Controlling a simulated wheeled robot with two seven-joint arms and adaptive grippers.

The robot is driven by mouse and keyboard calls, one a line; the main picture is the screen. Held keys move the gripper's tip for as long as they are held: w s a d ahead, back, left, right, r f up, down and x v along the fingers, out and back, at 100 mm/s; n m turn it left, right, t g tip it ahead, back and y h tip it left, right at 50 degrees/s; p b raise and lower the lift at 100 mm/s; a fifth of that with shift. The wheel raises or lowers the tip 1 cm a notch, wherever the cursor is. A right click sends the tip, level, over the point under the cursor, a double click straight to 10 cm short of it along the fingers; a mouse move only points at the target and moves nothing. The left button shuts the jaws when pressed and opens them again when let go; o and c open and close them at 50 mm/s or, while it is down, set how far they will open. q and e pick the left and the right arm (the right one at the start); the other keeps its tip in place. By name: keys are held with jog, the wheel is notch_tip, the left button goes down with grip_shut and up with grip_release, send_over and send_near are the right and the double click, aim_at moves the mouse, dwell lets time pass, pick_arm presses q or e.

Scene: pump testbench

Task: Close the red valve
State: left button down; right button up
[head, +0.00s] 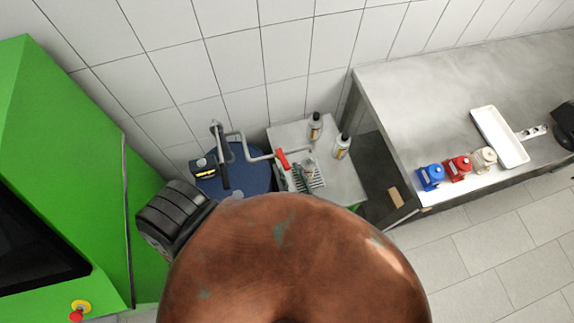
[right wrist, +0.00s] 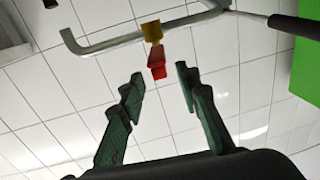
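The red valve handle (head: 282,158) sits on a grey pipe (head: 255,157) above the blue drum, near the back wall. In the right wrist view the red handle (right wrist: 157,65) hangs from a brass-coloured valve body (right wrist: 152,32) on the bent pipe (right wrist: 100,45). My right gripper (right wrist: 160,76) is open, with its two dark green fingers apart. The handle shows between and just beyond the fingertips, and nothing is held. In the head view a large brown rounded shape hides most of my right arm. My left gripper does not show.
A blue drum (head: 235,184) stands under the pipe. Beside it a small grey table (head: 345,182) holds two bottles (head: 315,127). A green cabinet (head: 60,120) stands left. A steel bench (head: 430,100) at right bears a white tray (head: 500,137) and blue, red and beige items.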

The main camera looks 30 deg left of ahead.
jog(key=v, duration=0.8)
jog(key=shift+s+d, duration=0.2)
jog(key=shift+d, duration=0.15)
